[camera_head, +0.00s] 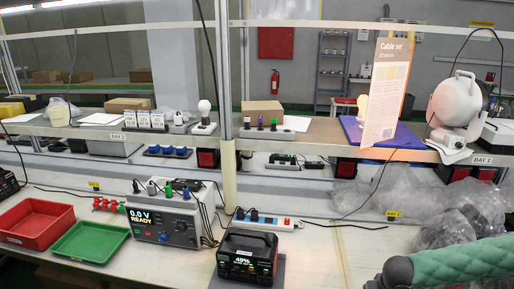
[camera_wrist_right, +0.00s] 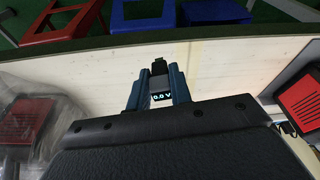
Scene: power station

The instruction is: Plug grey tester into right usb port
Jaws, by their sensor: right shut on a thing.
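In the right wrist view my right gripper (camera_wrist_right: 159,86) is shut on the small grey tester (camera_wrist_right: 160,84). The tester's display reads 0.0 V, and its dark end sticks out past the fingertips. In the head view the black power station (camera_head: 247,257) stands at the front middle of the bench, its screen showing 49%. Its ports are too small to tell apart. My green-sleeved right arm comes in at the lower right of the head view, well to the right of the power station; its fingers and the tester do not show there. My left gripper is in neither view.
A bench power supply (camera_head: 165,220) stands left of the power station, with a red tray (camera_head: 35,222) and a green tray (camera_head: 88,241) further left. A power strip (camera_head: 262,219) lies behind. Clear plastic wrap (camera_head: 430,205) fills the right side.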

